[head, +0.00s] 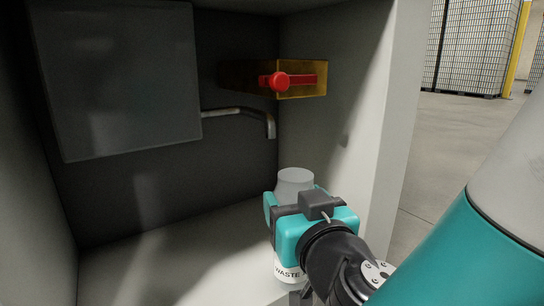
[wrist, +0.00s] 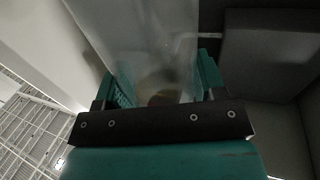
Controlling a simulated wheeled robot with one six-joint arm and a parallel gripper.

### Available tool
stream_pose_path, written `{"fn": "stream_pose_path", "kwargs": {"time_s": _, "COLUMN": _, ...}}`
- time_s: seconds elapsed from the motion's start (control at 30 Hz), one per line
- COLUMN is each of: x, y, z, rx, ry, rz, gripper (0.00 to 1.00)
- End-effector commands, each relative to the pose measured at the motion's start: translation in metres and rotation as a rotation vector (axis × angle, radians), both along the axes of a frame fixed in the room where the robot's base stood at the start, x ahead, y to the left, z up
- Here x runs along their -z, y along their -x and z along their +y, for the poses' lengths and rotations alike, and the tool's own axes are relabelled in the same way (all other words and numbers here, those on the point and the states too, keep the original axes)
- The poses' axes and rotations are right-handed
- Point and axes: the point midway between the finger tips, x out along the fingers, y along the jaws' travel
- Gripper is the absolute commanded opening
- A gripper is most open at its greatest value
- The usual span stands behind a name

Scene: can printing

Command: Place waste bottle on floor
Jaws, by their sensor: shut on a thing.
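The waste bottle (head: 289,268) is a pale, translucent bottle with a grey top and a label reading "WASTE". It stands roughly upright inside the grey cabinet, near its right wall. My gripper (head: 283,212), teal and black, is shut around the bottle's upper body. The wrist view shows the clear bottle (wrist: 150,45) between the two teal fingers, with something brownish low inside it.
A bent metal pipe (head: 240,111) sticks out at the back, beside a grey box (head: 118,80). The cabinet's right edge (head: 392,140) is close to my arm. Open concrete floor (head: 450,140) lies outside, right.

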Motion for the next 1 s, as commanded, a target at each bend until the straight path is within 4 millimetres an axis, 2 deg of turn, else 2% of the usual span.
{"fn": "stream_pose_path", "kwargs": {"time_s": 0.03, "x": -0.009, "y": -0.010, "z": 0.001, "rx": 0.005, "ry": 0.007, "rz": 0.004, "gripper": 0.28}}
{"fn": "stream_pose_path", "kwargs": {"time_s": 0.07, "x": -0.009, "y": -0.019, "z": 0.003, "rx": 0.008, "ry": 0.005, "rz": 0.003, "gripper": 0.28}}
{"fn": "stream_pose_path", "kwargs": {"time_s": 0.3, "x": -0.005, "y": -0.073, "z": 0.017, "rx": 0.008, "ry": -0.001, "rz": 0.002, "gripper": 0.28}}
{"fn": "stream_pose_path", "kwargs": {"time_s": 0.4, "x": -0.001, "y": -0.087, "z": 0.021, "rx": 0.007, "ry": -0.004, "rz": 0.002, "gripper": 0.28}}
{"fn": "stream_pose_path", "kwargs": {"time_s": 0.57, "x": -0.001, "y": -0.099, "z": 0.025, "rx": 0.006, "ry": -0.003, "rz": 0.001, "gripper": 0.28}}
{"fn": "stream_pose_path", "kwargs": {"time_s": 0.77, "x": -0.001, "y": -0.130, "z": 0.033, "rx": 0.006, "ry": -0.002, "rz": -0.001, "gripper": 0.28}}
{"fn": "stream_pose_path", "kwargs": {"time_s": 0.8, "x": 0.014, "y": -0.127, "z": 0.033, "rx": 0.004, "ry": 0.002, "rz": 0.002, "gripper": 0.28}}
{"fn": "stream_pose_path", "kwargs": {"time_s": 0.83, "x": 0.017, "y": -0.127, "z": 0.033, "rx": 0.003, "ry": 0.002, "rz": 0.001, "gripper": 0.28}}
{"fn": "stream_pose_path", "kwargs": {"time_s": 1.0, "x": 0.016, "y": -0.126, "z": 0.033, "rx": 0.003, "ry": -0.001, "rz": 0.001, "gripper": 0.28}}
